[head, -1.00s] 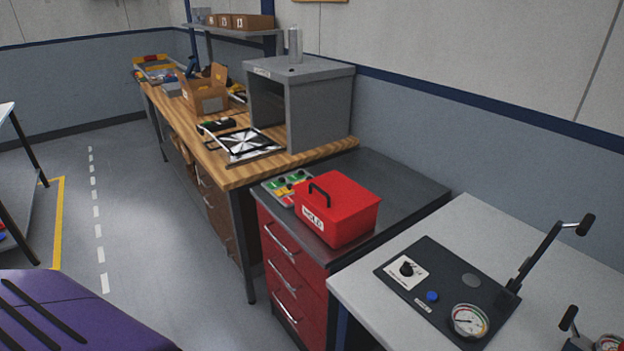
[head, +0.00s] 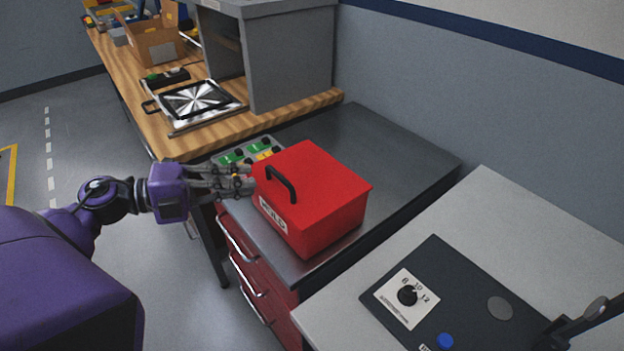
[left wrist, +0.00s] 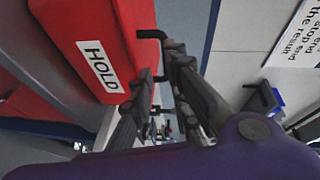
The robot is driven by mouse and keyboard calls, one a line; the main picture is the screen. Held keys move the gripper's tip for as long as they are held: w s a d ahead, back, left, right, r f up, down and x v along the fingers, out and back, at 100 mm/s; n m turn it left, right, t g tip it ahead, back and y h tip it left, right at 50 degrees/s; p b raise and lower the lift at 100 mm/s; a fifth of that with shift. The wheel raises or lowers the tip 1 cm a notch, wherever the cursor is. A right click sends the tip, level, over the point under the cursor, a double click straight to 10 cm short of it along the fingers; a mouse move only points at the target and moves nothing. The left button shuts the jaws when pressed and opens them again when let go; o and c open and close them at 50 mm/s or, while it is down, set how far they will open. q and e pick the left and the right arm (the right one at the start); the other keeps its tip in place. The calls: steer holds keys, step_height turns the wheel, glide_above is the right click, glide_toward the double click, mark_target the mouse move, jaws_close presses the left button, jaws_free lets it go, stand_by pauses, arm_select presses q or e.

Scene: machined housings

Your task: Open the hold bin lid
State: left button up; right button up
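The red hold bin (head: 325,215) has a white HOLD label and a black handle (head: 281,183) on its lid. Its lid appears shut. The bin stands on the dark top of a red drawer cabinet. My left gripper (head: 248,181) is just left of the handle in the head view, its fingers pointing at the bin. In the left wrist view its fingers (left wrist: 160,64) are spread, with the red bin (left wrist: 105,45) and the handle (left wrist: 152,35) close by their tips. I cannot tell whether they touch the handle. My right gripper is not in view.
A panel of green, yellow and red blocks (head: 248,150) lies behind the bin, close to my gripper. A grey open-fronted box (head: 290,60) stands on the wooden bench. A dark gauge panel (head: 450,300) is at the right. The cabinet top (head: 390,150) behind the bin is clear.

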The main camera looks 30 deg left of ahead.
mark_target(274, 175)
arm_select(q)
steer(key=shift+m+g, duration=0.6)
steer(key=shift+m, duration=0.2)
steer(key=x, duration=0.2)
steer(key=r+x, duration=0.1)
steer(key=x, duration=0.3)
steer(key=shift+w+d+r+p, duration=0.15)
steer(key=shift+w+p, duration=0.2)
steer(key=shift+w, duration=0.25)
steer(key=shift+w+d, duration=0.25)
steer(key=shift+w, duration=0.1)
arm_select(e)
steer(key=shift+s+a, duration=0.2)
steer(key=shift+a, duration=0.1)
arm_select(q)
steer(key=shift+c, duration=0.2)
jaws_close()
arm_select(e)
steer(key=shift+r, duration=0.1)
